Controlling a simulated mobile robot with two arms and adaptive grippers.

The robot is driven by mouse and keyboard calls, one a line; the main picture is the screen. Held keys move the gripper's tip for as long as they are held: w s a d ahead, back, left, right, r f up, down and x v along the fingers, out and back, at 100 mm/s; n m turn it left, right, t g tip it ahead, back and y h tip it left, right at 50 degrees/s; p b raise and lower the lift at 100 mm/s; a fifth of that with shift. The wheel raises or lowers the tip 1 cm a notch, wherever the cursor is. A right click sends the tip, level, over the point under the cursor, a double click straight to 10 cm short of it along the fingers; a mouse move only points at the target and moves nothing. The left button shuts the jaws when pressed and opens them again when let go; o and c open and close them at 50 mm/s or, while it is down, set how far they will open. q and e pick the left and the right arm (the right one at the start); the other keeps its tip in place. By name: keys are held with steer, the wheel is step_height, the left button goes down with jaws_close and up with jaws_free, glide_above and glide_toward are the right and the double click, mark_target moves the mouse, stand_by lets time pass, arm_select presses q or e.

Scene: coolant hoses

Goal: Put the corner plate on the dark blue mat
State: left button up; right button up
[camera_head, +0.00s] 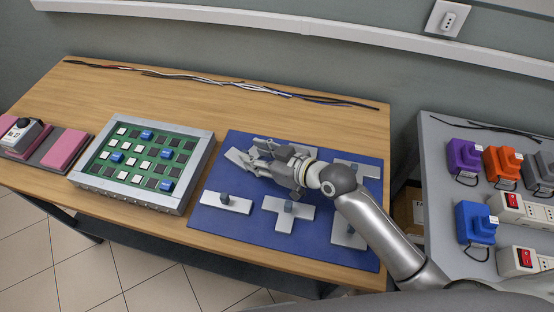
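The dark blue mat (257,228) lies on the wooden table and bears several light grey plates with small dark knobs. My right gripper (250,158) is over the mat's back left part, its arm coming in from the lower right. A light grey piece (237,159) shows at its fingertips; I cannot tell whether it is held or lies on the mat. A straight plate (240,205) lies front left, a T-shaped plate (285,222) front middle. Another plate (344,238), partly behind my arm, lies front right. Which one is the corner plate is unclear. My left gripper is out of view.
A grey-framed green board (118,187) with black, white and blue blocks stands left of the mat. Pink blocks (66,149) lie farther left. Cables (200,79) run along the back. A grey table (440,200) at right holds coloured connectors and switch boxes.

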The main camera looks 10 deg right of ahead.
steer(key=v, duration=0.7)
steer(key=shift+s+d+r, duration=0.2)
steer(key=shift+s, duration=0.05)
